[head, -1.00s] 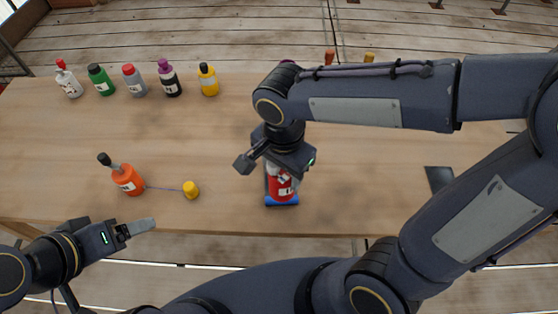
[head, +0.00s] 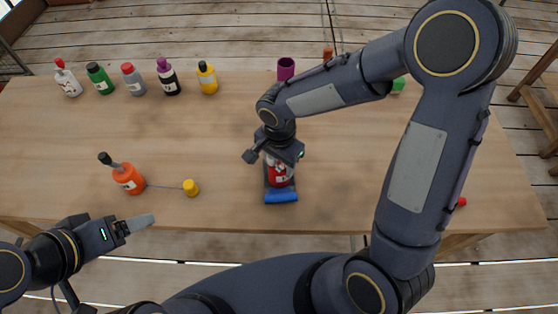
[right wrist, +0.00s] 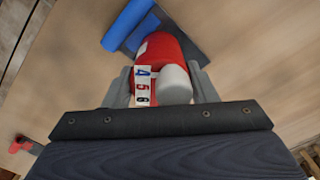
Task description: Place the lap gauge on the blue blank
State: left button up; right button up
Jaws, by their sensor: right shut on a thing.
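My right gripper (head: 272,157) is shut on a red object (head: 280,176), which I take to be the lap gauge. In the right wrist view the red body (right wrist: 163,52) sits between the fingers, with a pale rounded end and a white strip with the digits 4, 5, 6. The blue blank shows as a blue roll (head: 281,197) along the front edge of a dark grey plate. In the right wrist view the blue roll (right wrist: 128,25) lies just beyond the red body, which overlaps the plate. I cannot tell whether they touch. My left gripper (head: 140,225) is empty at the table's front left.
An orange bottle (head: 128,179) and a yellow cap (head: 191,188) joined by a thin cord stand at left. Several bottles, including a green one (head: 101,79), line the back left. A purple cup (head: 286,68) is at the back. The table (head: 200,130) between them is clear.

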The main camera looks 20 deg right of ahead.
jog(key=shift+f, duration=0.1)
jog(key=o, duration=1)
jog(key=shift+o, duration=0.2)
notch_tip(320, 180, up, 12)
jog(key=shift+r, duration=0.2)
jog(key=s+d+r+n+t+y, duration=0.1)
jog(key=s+d+n+t+y, duration=0.1)
jog(key=s+d+n, duration=0.2)
jog(key=s+d+r+n+t+y, duration=0.1)
jog(key=s+d+n+t, duration=0.2)
jog(key=s, duration=0.8)
jog(key=shift+s+d+r+n+t+y, duration=0.15)
jog(key=shift+d+n+t+y, duration=0.2)
jog(key=shift+d+n, duration=0.75)
jog(key=shift+d, duration=0.15)
